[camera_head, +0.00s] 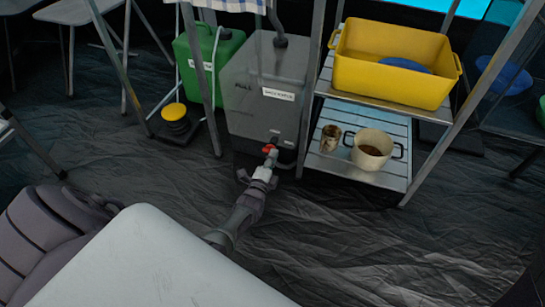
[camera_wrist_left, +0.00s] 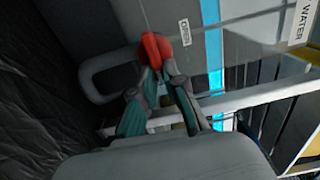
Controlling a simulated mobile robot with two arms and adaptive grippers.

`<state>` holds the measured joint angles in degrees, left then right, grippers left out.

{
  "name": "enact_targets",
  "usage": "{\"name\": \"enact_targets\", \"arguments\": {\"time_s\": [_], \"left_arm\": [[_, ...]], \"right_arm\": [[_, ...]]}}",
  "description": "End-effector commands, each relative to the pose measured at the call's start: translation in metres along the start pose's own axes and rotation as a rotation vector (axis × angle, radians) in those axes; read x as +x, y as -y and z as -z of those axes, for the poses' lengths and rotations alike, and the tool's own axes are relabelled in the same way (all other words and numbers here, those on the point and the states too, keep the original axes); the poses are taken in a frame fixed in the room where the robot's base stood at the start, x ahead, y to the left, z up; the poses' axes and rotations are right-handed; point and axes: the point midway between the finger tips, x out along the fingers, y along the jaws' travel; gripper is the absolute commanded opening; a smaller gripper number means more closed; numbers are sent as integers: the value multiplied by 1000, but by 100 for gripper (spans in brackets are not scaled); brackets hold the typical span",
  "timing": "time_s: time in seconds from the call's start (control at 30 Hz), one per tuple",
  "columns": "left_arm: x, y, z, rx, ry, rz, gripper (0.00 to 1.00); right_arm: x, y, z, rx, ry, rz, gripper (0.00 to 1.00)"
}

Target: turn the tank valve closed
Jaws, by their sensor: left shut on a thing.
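The grey water tank (camera_head: 262,95) stands on the floor at the upper middle of the head view, with white labels on its front. A small red valve handle (camera_head: 268,148) is low on the tank's front. My left gripper (camera_head: 270,160) reaches up to it and is shut on it. In the left wrist view the red handle (camera_wrist_left: 155,48) shows between the fingertips of my left gripper (camera_wrist_left: 158,75), with its upper part sticking out beyond them. The valve body behind the fingers is hidden. My right gripper is not in view.
A green jerrycan (camera_head: 208,60) stands left of the tank, with a yellow-topped pump (camera_head: 175,112) before it. A metal shelf (camera_head: 390,178) to the right holds a yellow tub (camera_head: 395,60), a pot (camera_head: 371,150) and a tin (camera_head: 330,138). The floor (camera_head: 370,245) in front is clear.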

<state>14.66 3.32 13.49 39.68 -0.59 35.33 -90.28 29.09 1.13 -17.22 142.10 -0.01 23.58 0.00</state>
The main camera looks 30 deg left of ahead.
Motion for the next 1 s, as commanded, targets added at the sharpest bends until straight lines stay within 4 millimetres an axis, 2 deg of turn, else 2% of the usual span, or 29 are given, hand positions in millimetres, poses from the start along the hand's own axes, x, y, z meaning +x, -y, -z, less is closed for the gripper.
{"name": "enact_targets", "arguments": {"time_s": [0.4, 0.43, 0.57, 1.0], "left_arm": [[-1, -2, 1, 9, -2, -4, 0], [-1, -2, 1, 9, -2, -4, 16], [-1, -1, 1, 8, -2, -3, 36], [0, 5, 0, 7, -1, -1, 36]], "right_arm": [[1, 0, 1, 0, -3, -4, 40], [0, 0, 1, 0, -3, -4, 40], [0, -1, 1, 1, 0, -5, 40], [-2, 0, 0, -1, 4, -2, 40]]}}
